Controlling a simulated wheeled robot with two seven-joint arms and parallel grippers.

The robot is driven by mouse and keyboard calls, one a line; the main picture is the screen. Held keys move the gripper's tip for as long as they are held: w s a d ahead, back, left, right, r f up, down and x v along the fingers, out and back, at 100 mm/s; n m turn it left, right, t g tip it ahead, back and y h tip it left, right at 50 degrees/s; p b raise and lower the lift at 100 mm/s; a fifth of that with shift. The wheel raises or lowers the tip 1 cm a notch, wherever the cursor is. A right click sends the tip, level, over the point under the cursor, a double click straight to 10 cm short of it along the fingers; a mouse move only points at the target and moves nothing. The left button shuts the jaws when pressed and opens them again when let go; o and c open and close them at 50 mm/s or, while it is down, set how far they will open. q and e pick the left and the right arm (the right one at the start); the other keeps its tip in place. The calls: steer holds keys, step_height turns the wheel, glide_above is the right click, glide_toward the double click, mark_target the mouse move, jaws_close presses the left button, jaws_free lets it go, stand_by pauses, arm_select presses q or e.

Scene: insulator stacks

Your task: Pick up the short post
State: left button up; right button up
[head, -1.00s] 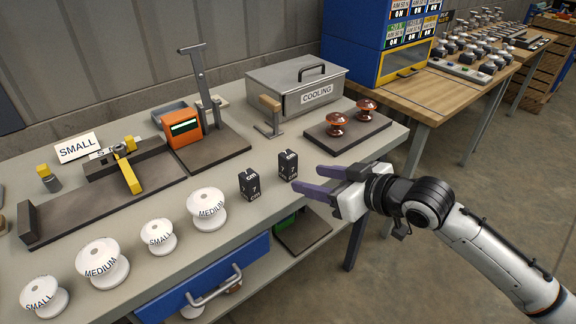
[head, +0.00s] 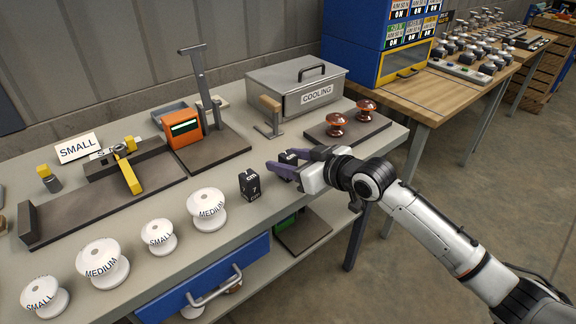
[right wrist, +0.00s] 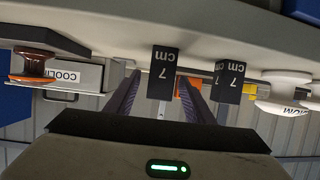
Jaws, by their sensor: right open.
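Two black block posts marked "7 cm" stand on the grey bench; I cannot tell which is the shorter. The right post (head: 288,157) is partly hidden by my right gripper (head: 281,162), whose purple fingers are open around it. In the right wrist view this post (right wrist: 163,72) shows between the two open fingers (right wrist: 158,95), with a gap on each side. The left post (head: 249,185) stands clear in the head view; the right wrist view shows it (right wrist: 230,82) beyond the right-hand finger. My left gripper is out of view.
White insulators (head: 207,209) marked small and medium line the front edge. A dark plate with two brown insulators (head: 337,124) lies to the right. A cooling box (head: 297,91), a wooden-handled stand (head: 270,112) and an orange device (head: 183,127) stand behind.

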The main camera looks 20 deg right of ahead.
jaws_close()
